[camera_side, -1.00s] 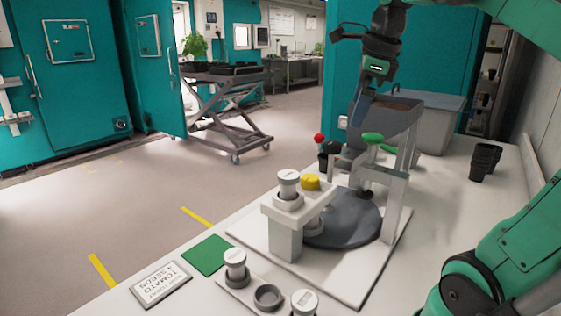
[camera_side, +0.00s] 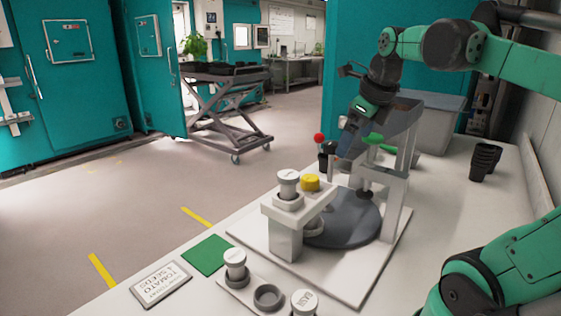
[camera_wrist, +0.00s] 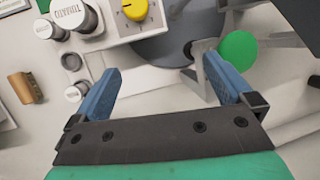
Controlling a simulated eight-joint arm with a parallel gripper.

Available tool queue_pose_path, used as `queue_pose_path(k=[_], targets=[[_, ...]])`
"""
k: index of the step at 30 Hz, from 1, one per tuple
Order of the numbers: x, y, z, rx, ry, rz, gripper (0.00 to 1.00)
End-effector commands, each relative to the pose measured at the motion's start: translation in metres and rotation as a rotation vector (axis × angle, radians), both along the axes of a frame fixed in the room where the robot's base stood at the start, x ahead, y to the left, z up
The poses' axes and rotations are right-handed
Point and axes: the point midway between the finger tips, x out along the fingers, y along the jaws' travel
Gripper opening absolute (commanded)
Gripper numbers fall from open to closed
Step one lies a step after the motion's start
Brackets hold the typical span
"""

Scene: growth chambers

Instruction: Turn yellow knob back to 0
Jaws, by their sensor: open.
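The yellow knob (camera_side: 310,182) sits on top of the white dispenser stand (camera_side: 283,232), beside a white-capped jar (camera_side: 288,185). In the wrist view the yellow knob (camera_wrist: 135,8) is at the top edge, on a pale plate with dial marks around it. A dark mark shows on the knob; I cannot read its setting. My gripper (camera_side: 341,152) is above and to the right of the knob in the side view, apart from it. In the wrist view my gripper (camera_wrist: 162,66) is open and empty, its blue fingers wide apart, below the knob in the picture.
A dark round turntable (camera_side: 345,225) lies beside the stand, with a grey upright frame (camera_side: 395,200) on its right. A red-topped lever (camera_side: 319,138) and a green disc (camera_wrist: 237,51) are close to my gripper. Labelled jars (camera_side: 235,262) stand at the front. Black pots (camera_side: 484,160) stand at right.

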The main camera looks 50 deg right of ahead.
Motion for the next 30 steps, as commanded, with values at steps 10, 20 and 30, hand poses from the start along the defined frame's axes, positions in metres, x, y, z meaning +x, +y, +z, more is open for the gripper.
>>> queue_pose_path(k=[10,20,30], targets=[[-0.002,0.001,0.006,0.000,0.000,0.000,1.00],[0.029,-0.001,-0.005,-0.030,0.138,0.308,0.82],[0.083,0.004,-0.044,-0.052,0.373,0.937,0.82]])
